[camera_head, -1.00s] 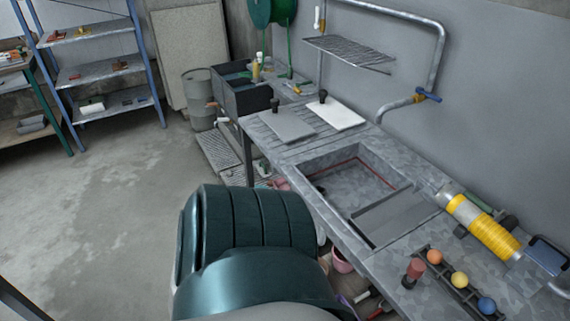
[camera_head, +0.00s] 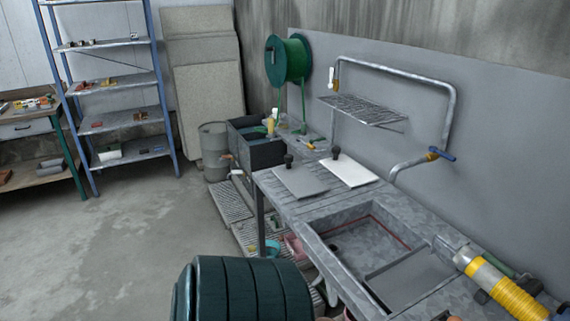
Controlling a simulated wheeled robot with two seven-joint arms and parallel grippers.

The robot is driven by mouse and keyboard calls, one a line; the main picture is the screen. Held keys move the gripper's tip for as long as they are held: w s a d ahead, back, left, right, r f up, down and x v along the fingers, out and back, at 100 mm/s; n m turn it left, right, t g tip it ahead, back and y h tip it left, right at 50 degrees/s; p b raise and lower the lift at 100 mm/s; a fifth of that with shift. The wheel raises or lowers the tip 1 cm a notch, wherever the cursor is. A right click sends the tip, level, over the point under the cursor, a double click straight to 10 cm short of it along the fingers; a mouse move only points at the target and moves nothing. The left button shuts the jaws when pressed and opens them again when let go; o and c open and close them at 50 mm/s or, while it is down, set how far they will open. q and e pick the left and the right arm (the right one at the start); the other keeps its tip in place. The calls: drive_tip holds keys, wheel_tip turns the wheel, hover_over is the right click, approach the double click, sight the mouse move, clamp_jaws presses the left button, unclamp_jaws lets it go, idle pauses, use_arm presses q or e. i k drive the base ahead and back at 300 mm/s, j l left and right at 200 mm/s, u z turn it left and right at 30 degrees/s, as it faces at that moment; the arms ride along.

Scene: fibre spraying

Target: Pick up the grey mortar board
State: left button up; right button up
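The grey mortar board (camera_head: 300,181) lies flat on the left end of the metal workbench (camera_head: 296,211). A dark knob-like handle stands at its far edge. A white board (camera_head: 350,172) with a similar dark handle lies just to its right. Neither of my grippers shows in the head view.
A sink basin (camera_head: 352,247) is set into the bench, with a yellow ribbed cylinder (camera_head: 500,290) to its right. A dark green ribbed tank (camera_head: 245,291) stands in front. Dark bins (camera_head: 265,150) and a grey drum (camera_head: 213,152) stand beyond the bench. Open floor lies at left.

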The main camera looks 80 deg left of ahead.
sight(302, 183)
drive_tip(key=u, duration=2.4)
drive_tip(key=i+l, duration=0.2)
drive_tip(key=i, duration=0.35)
